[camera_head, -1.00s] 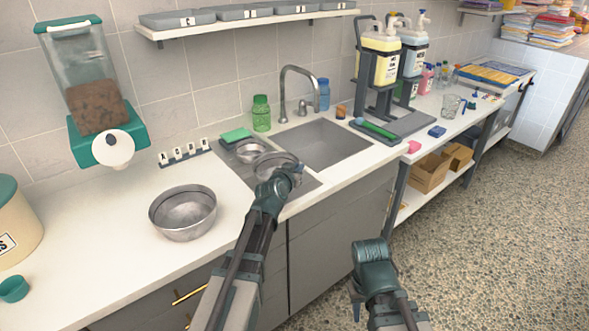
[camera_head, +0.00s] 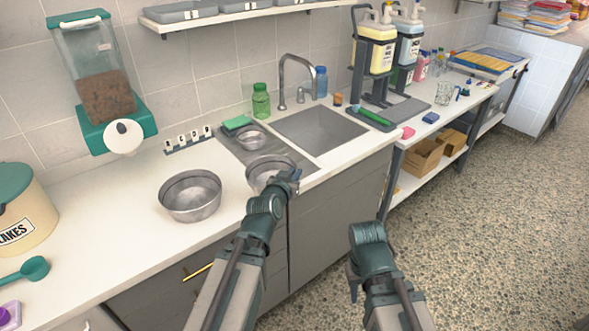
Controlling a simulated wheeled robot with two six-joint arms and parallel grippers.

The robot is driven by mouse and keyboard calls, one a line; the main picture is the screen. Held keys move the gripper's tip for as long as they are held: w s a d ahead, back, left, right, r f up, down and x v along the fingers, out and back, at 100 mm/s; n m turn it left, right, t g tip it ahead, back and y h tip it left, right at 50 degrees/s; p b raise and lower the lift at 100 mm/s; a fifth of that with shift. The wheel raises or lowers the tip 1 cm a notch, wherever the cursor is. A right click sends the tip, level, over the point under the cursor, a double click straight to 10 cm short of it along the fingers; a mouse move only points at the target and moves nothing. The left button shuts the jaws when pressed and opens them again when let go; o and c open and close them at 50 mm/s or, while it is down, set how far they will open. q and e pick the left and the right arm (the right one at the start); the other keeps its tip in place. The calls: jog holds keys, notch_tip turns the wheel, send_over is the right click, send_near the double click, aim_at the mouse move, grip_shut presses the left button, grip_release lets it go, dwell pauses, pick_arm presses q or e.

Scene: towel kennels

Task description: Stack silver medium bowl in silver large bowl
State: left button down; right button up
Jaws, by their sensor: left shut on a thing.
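The silver large bowl (camera_head: 190,207) stands upright on the white counter, left of the sink. The silver medium bowl (camera_head: 263,174) is to its right, near the front edge of the grey drainboard. My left gripper (camera_head: 287,180) is shut on the medium bowl's right rim; its fingertips are partly hidden by the wrist. The two bowls are apart. I cannot tell how high the medium bowl is off the surface. My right gripper (camera_head: 353,284) hangs in front of the counter over the floor, away from both bowls. Its fingers are too hidden to read.
A smaller silver bowl (camera_head: 251,139) and a green sponge (camera_head: 237,122) sit on the drainboard (camera_head: 290,155) beside the sink (camera_head: 318,130). A green bottle (camera_head: 261,101) stands behind. A food bin (camera_head: 25,215) and teal scoop (camera_head: 35,268) are at the left. The counter before the large bowl is clear.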

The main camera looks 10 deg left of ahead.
pick_arm(q)
jog(key=shift+s, duration=0.25)
jog(key=shift+r, duration=0.1)
